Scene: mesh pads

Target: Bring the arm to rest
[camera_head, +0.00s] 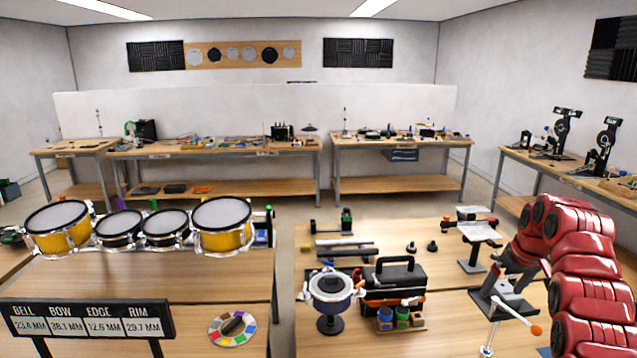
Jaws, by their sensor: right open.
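My red right arm enters from the right edge, bends over, and reaches down to the right-hand workbench (450,340). My right gripper (500,287) is at its end, small and partly hidden by the arm. It is open, and I see nothing held in it. It is just above or beside a dark plate on a stand with an orange-tipped rod (536,330); I cannot tell if they touch. My left gripper is out of view.
A black toolbox (398,285), a small drum on a stand (331,290) and a stand with a light plate (474,233) are left of the arm. Several yellow and black drums (222,225) and a label board (88,319) are on the left bench. A gap separates the benches.

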